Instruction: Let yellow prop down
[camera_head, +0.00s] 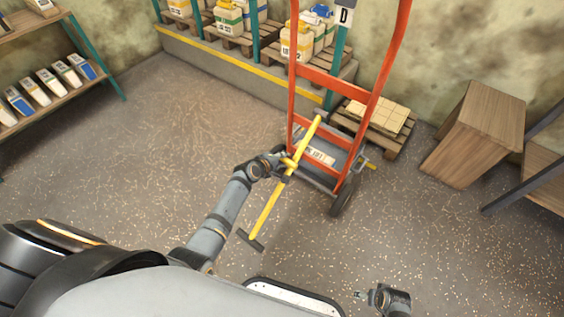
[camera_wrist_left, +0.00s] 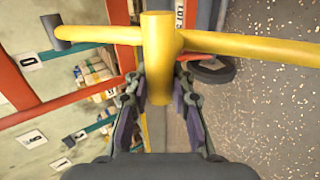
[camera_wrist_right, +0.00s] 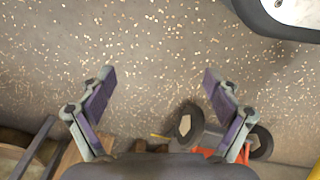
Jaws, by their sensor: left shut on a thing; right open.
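The yellow prop (camera_head: 268,210) is a long bar with a dark crosswise foot at its lower end. It slants from the orange hand truck (camera_head: 373,103) toward me, over the floor. I cannot tell whether the foot touches the floor. My left gripper (camera_head: 284,166) is at the prop's upper half. In the left wrist view, its fingers (camera_wrist_left: 158,88) are shut on a short yellow stub (camera_wrist_left: 157,60) that crosses the bar (camera_wrist_left: 245,46). My right gripper (camera_head: 362,296) is low in the head view; in the right wrist view it is open and empty (camera_wrist_right: 158,75) above the floor.
The hand truck stands on black wheels (camera_head: 345,194) with a grey part between its rails. A pallet with tan blocks (camera_head: 377,116) lies behind it. A wooden crate (camera_head: 475,135) is right. Shelves (camera_head: 50,92) stand left. The floor at left is clear.

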